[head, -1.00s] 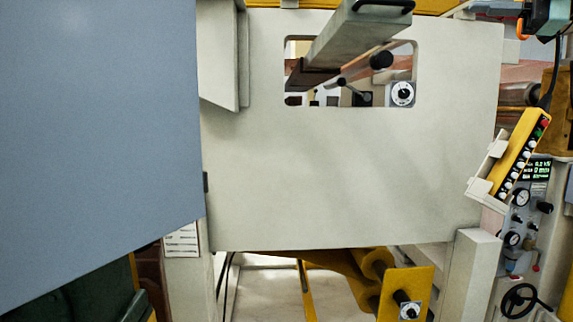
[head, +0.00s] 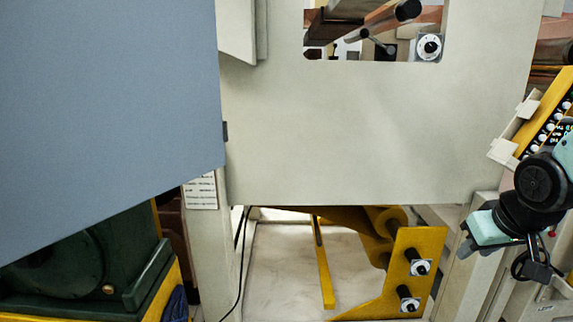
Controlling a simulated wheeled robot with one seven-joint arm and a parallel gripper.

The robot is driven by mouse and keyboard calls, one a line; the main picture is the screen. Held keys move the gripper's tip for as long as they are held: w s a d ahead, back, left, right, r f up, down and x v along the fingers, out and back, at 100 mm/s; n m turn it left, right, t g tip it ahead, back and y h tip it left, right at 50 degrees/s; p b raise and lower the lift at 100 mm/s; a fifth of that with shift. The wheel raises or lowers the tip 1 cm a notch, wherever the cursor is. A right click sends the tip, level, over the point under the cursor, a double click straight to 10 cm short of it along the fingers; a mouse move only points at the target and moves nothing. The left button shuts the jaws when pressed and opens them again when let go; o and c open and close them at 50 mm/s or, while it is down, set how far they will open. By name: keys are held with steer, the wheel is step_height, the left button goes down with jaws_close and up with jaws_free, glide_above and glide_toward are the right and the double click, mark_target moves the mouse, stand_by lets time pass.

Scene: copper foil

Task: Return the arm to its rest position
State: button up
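My arm shows at the right edge of the head view, with a black round joint and pale teal parts.
A large pale machine panel (head: 370,130) with a window fills the middle. A blue-grey panel (head: 100,110) covers the left. A yellow button box (head: 545,115) is beside my arm. Below are a yellow bracket (head: 420,245) and a dark green machine (head: 70,265).

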steer(key=s+a+f+g, duration=0.3)
steer(key=s+f, duration=0.2)
steer(key=s, duration=0.4)
steer(key=s+a+r+n+g, duration=0.1)
steer(key=s+a+n, duration=0.2)
steer(key=s+a, duration=0.3)
steer(key=s+a+r+n+g+y, duration=0.1)
steer(key=s+a+n, duration=0.3)
steer(key=a, duration=0.7)
steer(key=shift+s+a+r+g, duration=0.4)
steer(key=shift+s, duration=0.7)
steer(key=shift+r, duration=0.1)
